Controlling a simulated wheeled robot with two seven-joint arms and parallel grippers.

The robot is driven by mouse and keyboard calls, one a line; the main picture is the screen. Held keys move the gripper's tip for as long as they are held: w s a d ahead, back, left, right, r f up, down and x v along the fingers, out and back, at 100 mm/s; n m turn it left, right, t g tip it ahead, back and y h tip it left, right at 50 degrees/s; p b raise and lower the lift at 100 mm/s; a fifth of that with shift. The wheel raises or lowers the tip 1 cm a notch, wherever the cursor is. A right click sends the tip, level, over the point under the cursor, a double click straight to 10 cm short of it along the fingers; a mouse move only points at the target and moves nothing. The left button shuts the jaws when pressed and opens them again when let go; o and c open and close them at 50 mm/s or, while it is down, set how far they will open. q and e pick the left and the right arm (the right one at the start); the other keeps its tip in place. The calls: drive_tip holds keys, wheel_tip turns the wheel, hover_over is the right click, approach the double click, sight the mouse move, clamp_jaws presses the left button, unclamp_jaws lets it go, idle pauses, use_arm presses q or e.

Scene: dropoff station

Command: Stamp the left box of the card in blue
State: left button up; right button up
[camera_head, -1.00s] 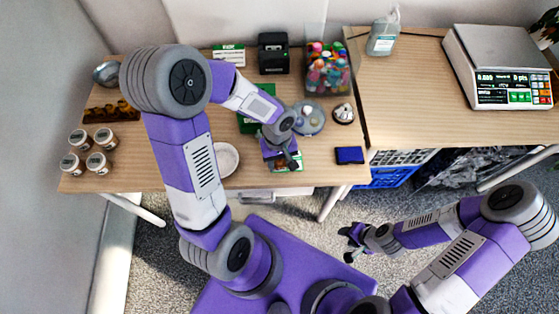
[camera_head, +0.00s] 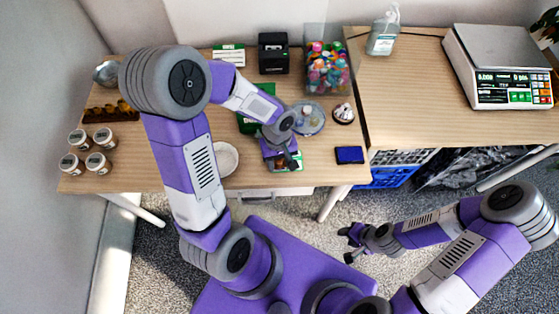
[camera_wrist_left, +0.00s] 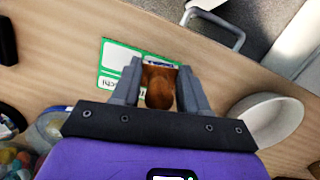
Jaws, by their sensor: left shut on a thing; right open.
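My left gripper (camera_head: 290,163) is over the card (camera_head: 278,166) near the table's front edge. In the left wrist view it (camera_wrist_left: 160,88) is shut on a stamp with a brown wooden handle (camera_wrist_left: 160,86). The card (camera_wrist_left: 112,64), white with green borders, lies under the stamp, which hides part of it. Whether the stamp touches the card cannot be told. A small blue pad (camera_head: 349,155) lies to the right on the table. My right gripper (camera_head: 352,243) is open and empty, in front of the table over the floor.
A white bowl (camera_head: 226,158) stands just left of my left gripper, and a round clear-lidded dish (camera_head: 309,118) behind it. A service bell (camera_head: 343,113), a candy bin (camera_head: 328,72), several jars (camera_head: 98,163) and a brown rack (camera_head: 112,112) stand around. Bare table lies between card and blue pad.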

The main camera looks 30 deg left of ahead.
use_arm(q)
drive_tip(key=shift+r+p, duration=2.8)
drive_tip(key=shift+r, duration=0.75)
drive_tip(key=shift+f, duration=0.1)
